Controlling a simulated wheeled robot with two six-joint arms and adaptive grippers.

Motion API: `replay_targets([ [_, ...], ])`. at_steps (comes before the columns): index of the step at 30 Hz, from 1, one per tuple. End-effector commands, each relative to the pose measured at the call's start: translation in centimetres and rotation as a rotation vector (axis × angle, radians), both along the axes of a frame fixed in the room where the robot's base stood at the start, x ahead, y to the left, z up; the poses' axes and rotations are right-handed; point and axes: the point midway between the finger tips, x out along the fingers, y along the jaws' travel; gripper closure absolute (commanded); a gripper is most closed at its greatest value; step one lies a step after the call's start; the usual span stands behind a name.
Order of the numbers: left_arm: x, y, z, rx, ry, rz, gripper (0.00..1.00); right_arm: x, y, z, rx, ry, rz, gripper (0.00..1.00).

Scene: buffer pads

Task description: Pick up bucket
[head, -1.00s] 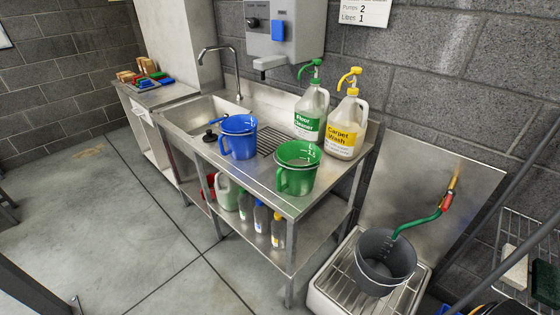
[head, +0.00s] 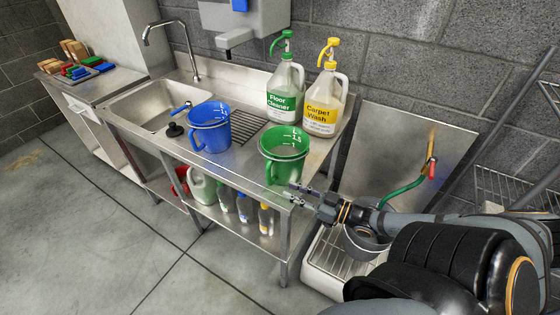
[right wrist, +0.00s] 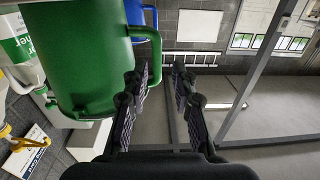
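The grey bucket (head: 362,246) stands on the grated floor basin in the head view, mostly hidden behind my right arm. A green jug (head: 285,146) and a blue jug (head: 209,128) stand on the steel counter. My right gripper (head: 288,194) is at the counter's front edge, just below the green jug in the picture. In the right wrist view, the green jug (right wrist: 88,55) looms large at upper left, its handle close to the left finger. The right fingers (right wrist: 162,80) are apart with nothing between them. My left gripper is not in view.
A floor cleaner bottle (head: 285,92) and a carpet wash bottle (head: 324,101) stand at the counter's back. A green hose (head: 405,196) hangs over the floor basin (head: 322,262). A wire rack (head: 500,187) is at the right. The floor at left is clear.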

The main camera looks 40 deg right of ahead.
Motion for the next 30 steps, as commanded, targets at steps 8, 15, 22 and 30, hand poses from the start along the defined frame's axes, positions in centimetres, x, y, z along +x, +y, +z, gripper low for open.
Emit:
replay_targets([
  [8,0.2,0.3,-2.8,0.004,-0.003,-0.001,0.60,3.7,1.6,-0.3,-0.001,-0.003,-0.001,0.73],
  [15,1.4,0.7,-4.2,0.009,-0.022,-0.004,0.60,5.3,2.2,-0.5,-0.002,-0.006,-0.001,0.73],
  [22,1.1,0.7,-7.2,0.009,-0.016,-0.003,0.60,8.4,3.4,-0.4,-0.002,-0.003,-0.001,0.73],
  [30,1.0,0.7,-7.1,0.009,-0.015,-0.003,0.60,8.7,3.6,0.0,-0.002,0.000,-0.002,0.73],
])
